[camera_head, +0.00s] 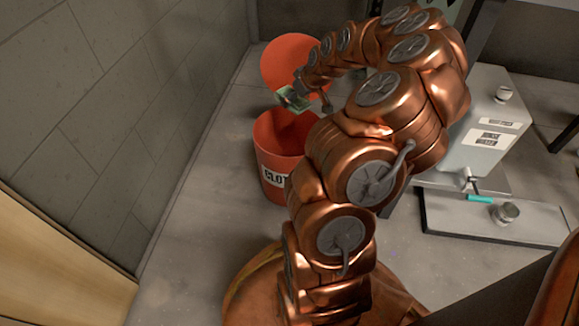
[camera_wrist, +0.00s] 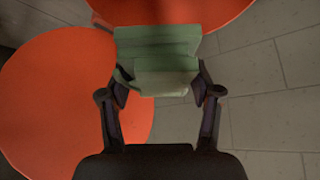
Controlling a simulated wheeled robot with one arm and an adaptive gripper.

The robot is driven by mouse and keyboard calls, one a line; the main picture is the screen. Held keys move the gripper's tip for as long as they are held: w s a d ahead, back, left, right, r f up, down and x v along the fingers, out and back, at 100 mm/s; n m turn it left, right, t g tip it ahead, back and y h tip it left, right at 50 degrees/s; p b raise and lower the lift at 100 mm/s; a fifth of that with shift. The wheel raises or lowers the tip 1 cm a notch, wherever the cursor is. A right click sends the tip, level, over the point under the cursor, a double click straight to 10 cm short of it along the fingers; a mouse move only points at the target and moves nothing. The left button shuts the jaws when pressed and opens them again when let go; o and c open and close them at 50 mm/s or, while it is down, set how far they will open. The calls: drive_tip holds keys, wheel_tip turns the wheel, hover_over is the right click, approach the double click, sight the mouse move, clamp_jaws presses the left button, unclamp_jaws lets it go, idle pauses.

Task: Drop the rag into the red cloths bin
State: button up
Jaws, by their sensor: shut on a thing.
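My gripper (camera_head: 301,92) is shut on a green folded rag (camera_head: 291,99). In the wrist view the rag (camera_wrist: 155,48) sits between and beyond the two fingertips (camera_wrist: 160,88). The red cloths bin (camera_head: 275,160) stands on the floor below, its label partly hidden by my arm. Its round red lid (camera_head: 285,58) is raised behind the opening. In the head view the rag appears above the bin's mouth, near the lid; its exact height is unclear. Two red round shapes show in the wrist view, at left and top; I cannot tell surely which is lid or opening.
A grey tiled wall (camera_head: 110,110) rises left of the bin. A light metal machine (camera_head: 485,130) with labels stands at right, with a flat metal plate (camera_head: 500,222) in front of it. My arm hides the floor between.

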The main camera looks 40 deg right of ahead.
sight(304, 103)
drive_tip(key=shift+a+f+b, duration=0.1)
drive_tip(key=shift+f+b, duration=0.9)
drive_tip(key=shift+f, duration=1.95)
drive_tip(key=o, duration=1.3)
drive_tip(key=shift+r, duration=0.1)
drive_tip(key=shift+v, duration=3.7)
